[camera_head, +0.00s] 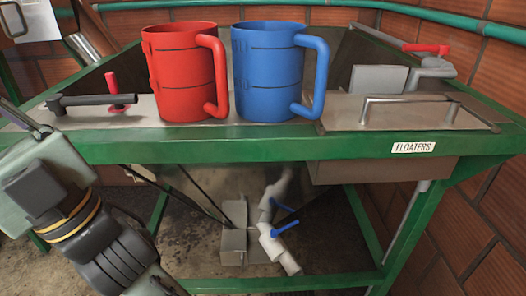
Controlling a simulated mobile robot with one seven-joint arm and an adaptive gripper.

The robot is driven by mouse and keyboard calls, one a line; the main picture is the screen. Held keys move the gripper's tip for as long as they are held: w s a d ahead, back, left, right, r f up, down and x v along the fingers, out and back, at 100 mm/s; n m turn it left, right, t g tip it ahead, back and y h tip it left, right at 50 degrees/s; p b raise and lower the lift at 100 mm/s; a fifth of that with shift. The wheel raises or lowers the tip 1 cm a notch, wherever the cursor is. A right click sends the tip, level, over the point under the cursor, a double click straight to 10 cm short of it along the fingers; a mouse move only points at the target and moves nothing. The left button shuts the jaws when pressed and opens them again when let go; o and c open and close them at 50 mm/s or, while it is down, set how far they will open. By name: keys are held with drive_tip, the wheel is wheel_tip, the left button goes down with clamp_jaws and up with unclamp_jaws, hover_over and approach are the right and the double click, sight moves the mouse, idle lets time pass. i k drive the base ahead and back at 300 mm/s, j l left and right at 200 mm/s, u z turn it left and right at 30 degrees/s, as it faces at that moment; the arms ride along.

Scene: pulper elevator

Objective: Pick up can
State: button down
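Two mug-shaped cans with side handles stand upright on the green-edged metal machine top (280,141). The red can (180,72) is left of the blue can (267,72). Both handles face right, and the red can's handle lies close to the blue can's body. My gripper (28,124) is at the left edge of the view, left of both cans and apart from them. Only part of it shows, and its finger opening cannot be made out.
A black lever (88,100) and a red handle (116,92) are left of the red can. A metal hatch with a bar handle (410,99) is right of the blue can. Pipes with blue valve levers (283,227) sit underneath. Brick walls (490,225) stand close by.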

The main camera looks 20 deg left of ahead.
sight(186, 61)
drive_tip(key=k+j+z, duration=0.15)
drive_tip(key=z, duration=0.2)
drive_tip(key=k+j+z, duration=0.4)
drive_tip(key=j+z, duration=0.25)
drive_tip(key=l, duration=0.1)
